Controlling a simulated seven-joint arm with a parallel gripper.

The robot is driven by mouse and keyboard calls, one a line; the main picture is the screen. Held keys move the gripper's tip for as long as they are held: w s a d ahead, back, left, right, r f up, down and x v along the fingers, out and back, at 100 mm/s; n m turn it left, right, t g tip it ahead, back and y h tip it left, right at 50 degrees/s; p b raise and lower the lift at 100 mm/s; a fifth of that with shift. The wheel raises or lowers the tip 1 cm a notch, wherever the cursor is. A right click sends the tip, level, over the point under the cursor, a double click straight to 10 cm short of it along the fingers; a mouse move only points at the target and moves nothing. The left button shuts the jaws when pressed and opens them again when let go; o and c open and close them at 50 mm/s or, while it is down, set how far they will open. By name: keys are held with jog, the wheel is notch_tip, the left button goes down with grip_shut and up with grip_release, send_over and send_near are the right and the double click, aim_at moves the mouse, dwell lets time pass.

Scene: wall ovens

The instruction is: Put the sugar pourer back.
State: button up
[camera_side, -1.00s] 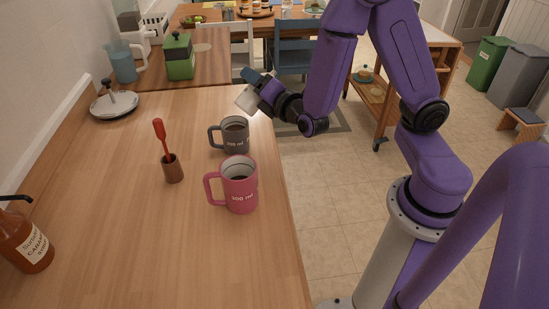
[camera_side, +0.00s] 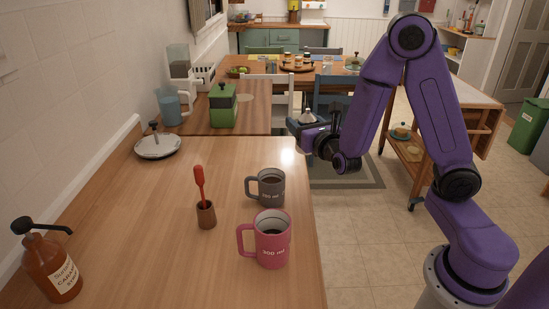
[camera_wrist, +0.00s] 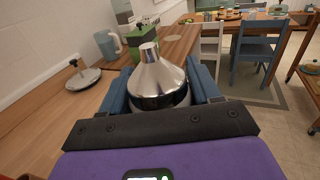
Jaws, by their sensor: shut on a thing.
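My gripper (camera_side: 305,121) is shut on the sugar pourer (camera_wrist: 158,78), which has a shiny metal cone top with a short spout. In the wrist view the blue fingers hold it from both sides, and it looks upright. In the side view the pourer's metal top (camera_side: 308,116) shows just above the fingers, and its lower part is hidden. My gripper holds it in the air at the right edge of the wooden counter, near the far end.
On the counter (camera_side: 150,225) stand a grey mug (camera_side: 270,188), a pink mug (camera_side: 272,240), a brown cup with a red-handled tool (camera_side: 206,214), a syrup bottle (camera_side: 55,265) and a round lid (camera_side: 158,147). A green canister (camera_side: 223,106) and blue jug (camera_side: 171,107) stand farther back. The counter's left middle is clear.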

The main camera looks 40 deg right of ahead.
jog(key=shift+w+d+f, duration=0.3)
jog(key=shift+w+f, duration=1.8)
jog(key=shift+w, duration=0.05)
jog(key=shift+w+d+f, duration=0.25)
jog(key=shift+w+f, duration=1.85)
jog(key=shift+w, duration=0.1)
jog(key=shift+w+d+f, duration=0.3)
jog(key=shift+w+f, duration=1.8)
jog(key=shift+w, duration=0.05)
jog(key=shift+f, duration=0.1)
jog(key=o, duration=1.2)
jog(key=shift+c, duration=0.2)
